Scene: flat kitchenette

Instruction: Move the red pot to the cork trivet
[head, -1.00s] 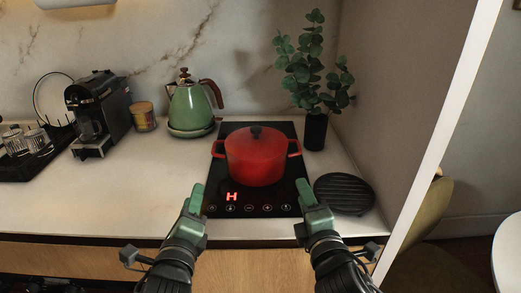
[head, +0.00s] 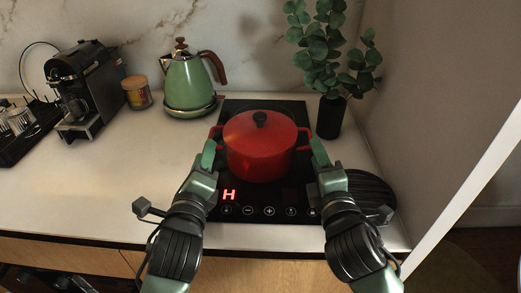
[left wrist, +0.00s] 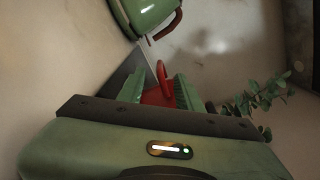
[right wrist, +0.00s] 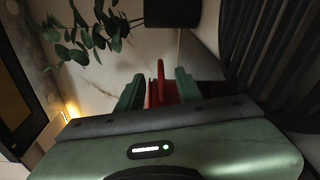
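The red pot (head: 258,148), lid on, stands on the black induction hob (head: 285,212). A round, dark slatted disc (head: 369,190), apparently the trivet though it looks black rather than cork, lies right of the hob, partly hidden by my right gripper; it also shows in the right wrist view (right wrist: 275,50). My left gripper (head: 209,152) is at the pot's left handle; in the left wrist view its fingers are apart with the red handle (left wrist: 163,76) between them. My right gripper (head: 319,150) is at the right handle (right wrist: 160,78), fingers likewise apart around it.
A green kettle (head: 188,82) stands behind left of the hob, and a plant in a black vase (head: 330,117) behind right. A tin (head: 137,92), coffee machine (head: 83,85) and rack of glasses (head: 22,130) are further left. A wall closes the right side.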

